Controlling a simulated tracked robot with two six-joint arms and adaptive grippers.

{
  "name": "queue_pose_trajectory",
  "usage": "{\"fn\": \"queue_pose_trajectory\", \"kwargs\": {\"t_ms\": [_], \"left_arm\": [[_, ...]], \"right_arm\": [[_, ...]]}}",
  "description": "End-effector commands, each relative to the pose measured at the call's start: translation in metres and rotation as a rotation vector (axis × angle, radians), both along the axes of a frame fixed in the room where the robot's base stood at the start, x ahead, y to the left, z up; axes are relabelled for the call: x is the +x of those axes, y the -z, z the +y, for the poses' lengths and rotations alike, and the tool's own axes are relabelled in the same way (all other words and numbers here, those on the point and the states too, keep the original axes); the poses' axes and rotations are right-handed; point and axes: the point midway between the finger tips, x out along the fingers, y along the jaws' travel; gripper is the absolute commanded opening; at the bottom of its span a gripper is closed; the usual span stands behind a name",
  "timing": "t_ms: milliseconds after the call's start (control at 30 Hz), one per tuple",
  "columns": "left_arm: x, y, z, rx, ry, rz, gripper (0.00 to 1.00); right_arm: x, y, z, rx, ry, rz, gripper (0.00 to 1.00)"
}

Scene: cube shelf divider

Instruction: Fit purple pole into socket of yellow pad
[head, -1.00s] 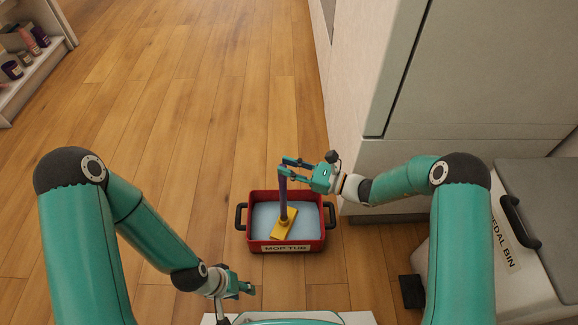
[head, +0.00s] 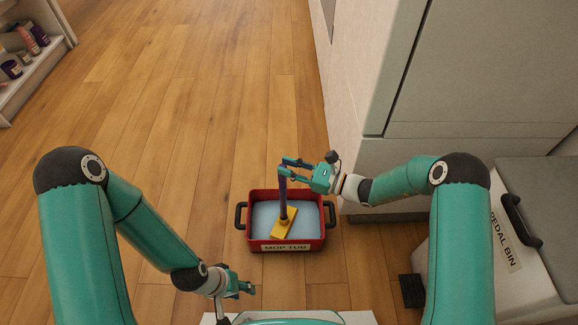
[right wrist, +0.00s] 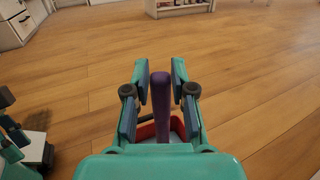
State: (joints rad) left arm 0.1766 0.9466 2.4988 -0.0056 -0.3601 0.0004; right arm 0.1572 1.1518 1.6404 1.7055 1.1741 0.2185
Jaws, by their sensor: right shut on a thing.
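The purple pole (head: 283,195) stands nearly upright over the yellow pad (head: 277,234). Its lower end meets the pad at the raised yellow socket (head: 285,219); how deep it sits I cannot tell. The pad lies at a slant inside the red mop tub (head: 314,245). My right gripper (head: 288,166) is shut on the pole near its top; the pole (right wrist: 162,100) also shows between the fingers in the right wrist view. My left gripper (head: 246,288) hangs empty in front of the tub, to its lower left; its finger gap is too small to judge.
The tub has black handles (head: 240,216) at both sides and a pale blue inside. A grey cabinet (head: 375,165) stands close to its right. A pedal bin (head: 510,265) is at the far right. Wooden floor (head: 160,130) is clear to the left and behind.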

Motion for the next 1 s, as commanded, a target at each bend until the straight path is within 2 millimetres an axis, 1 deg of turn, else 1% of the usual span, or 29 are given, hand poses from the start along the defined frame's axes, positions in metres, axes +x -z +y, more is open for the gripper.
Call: {"fn": "queue_pose_trajectory", "kwargs": {"t_ms": [1000], "left_arm": [[0.000, 0.017, 0.000, 0.000, 0.000, 0.000, 0.40]], "right_arm": [[0.000, 0.023, 0.000, 0.001, 0.000, -0.001, 0.00]]}}
